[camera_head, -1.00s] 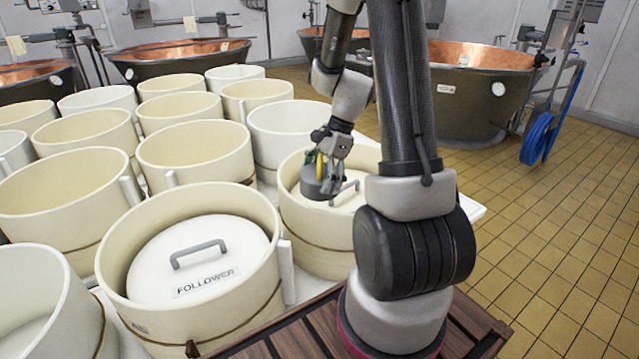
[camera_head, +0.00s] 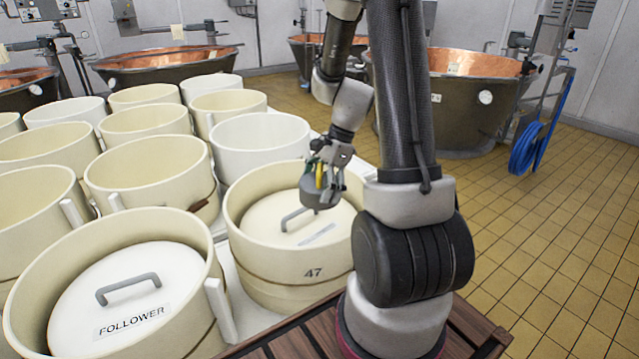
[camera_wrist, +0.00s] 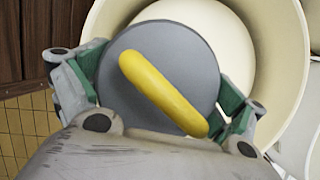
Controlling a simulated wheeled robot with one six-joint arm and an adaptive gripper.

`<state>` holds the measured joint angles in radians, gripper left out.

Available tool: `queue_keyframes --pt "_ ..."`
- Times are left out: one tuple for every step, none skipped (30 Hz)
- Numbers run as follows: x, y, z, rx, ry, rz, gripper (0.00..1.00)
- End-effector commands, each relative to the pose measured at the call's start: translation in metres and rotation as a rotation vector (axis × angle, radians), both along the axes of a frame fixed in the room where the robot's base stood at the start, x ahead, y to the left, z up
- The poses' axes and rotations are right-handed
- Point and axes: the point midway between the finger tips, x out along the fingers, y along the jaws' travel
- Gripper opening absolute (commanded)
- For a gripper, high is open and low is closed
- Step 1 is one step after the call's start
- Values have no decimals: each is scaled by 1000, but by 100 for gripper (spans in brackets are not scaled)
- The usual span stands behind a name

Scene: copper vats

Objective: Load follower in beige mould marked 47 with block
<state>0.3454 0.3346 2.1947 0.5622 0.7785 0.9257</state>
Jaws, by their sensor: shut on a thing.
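The beige mould marked 47 (camera_head: 290,283) stands at the front right of the group of moulds. A white follower (camera_head: 285,219) with a grey bar handle lies inside it. My gripper (camera_head: 324,184) is shut on the block (camera_head: 318,195), a grey round weight with a yellow handle. In the head view the block appears over the right part of the follower, near its handle. I cannot tell whether it touches the follower. In the wrist view the block (camera_wrist: 165,65) sits between the fingers and hides part of the mould (camera_wrist: 278,50) behind it.
Another beige mould with a follower (camera_head: 130,290) labelled FOLLOWER stands to the left. Several beige and white moulds crowd behind. A brown slatted wooden surface (camera_head: 300,345) is in front. Copper vats (camera_head: 455,95) stand at the back. Tiled floor at right is clear.

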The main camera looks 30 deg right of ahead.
Motion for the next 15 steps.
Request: queue_keyframes --pt "0 0 -4 1 2 -1 23" --pt "0 0 -7 1 2 -1 23" --pt "0 0 -11 1 1 -1 23" --pt "0 0 -13 1 1 -1 23" --pt "0 0 -16 1 2 -1 23" --pt "0 0 -20 1 2 -1 23" --pt "0 0 -23 1 2 -1 23" --pt "0 0 -25 1 2 0 23" --pt "0 0 -29 1 1 -1 23" --pt "0 0 -32 1 2 -1 23" --pt "0 0 -35 1 2 -1 23" --pt "0 0 -38 2 1 -1 23" --pt "0 0 -41 1 1 -1 23" --pt "0 0 -44 1 1 -1 23" --pt "0 0 -47 1 2 -1 23"
